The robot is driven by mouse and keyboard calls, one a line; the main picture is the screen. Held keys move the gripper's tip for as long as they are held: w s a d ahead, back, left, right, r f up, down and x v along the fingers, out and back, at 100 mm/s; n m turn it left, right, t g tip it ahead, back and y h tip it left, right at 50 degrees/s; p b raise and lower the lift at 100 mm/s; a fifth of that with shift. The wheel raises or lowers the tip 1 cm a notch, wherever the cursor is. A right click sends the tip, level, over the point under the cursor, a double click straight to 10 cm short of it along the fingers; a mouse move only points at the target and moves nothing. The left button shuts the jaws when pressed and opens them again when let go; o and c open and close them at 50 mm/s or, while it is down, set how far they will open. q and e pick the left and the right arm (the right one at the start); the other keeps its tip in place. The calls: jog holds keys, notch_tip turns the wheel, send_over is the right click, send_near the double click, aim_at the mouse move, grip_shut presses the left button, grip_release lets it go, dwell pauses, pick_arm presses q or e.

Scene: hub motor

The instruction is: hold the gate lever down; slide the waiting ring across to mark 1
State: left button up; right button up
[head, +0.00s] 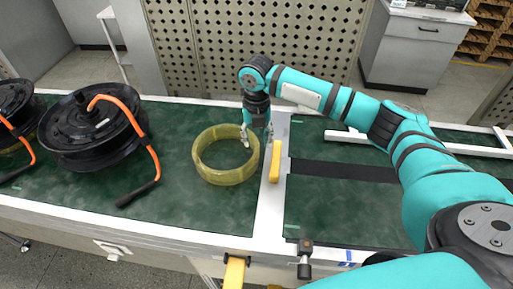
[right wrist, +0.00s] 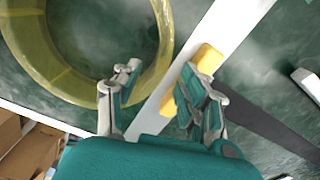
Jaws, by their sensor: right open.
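The translucent yellow ring (head: 204,165) lies flat on the green mat, left of the white dividing strip. My right gripper (head: 257,134) is open and empty at its far right rim. In the right wrist view the gripper (right wrist: 165,88) has one finger over the ring's inner side and the other beyond its wall, above the yellow bar. Whether the fingers touch the ring is unclear. The yellow gate bar (head: 274,162) stands on the strip beside the ring. A yellow lever-like piece (head: 234,272) sticks out at the front edge. My left gripper is not in view.
Black reels (head: 88,135) with orange cables stand on the left. A dark band (head: 340,170) crosses the mat right of the strip, where much surface is clear. A dark knob (head: 305,256) stands at the front edge, near a blue mark (head: 347,264).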

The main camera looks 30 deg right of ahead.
aim_at(256, 146)
notch_tip(256, 146, down, 4)
jog(key=shift+f, duration=0.6)
grip_shut()
pick_arm(q)
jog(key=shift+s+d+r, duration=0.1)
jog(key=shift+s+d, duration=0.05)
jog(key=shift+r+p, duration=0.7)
jog(key=shift+p, duration=0.1)
pick_arm(e)
jog(key=shift+r, duration=0.3)
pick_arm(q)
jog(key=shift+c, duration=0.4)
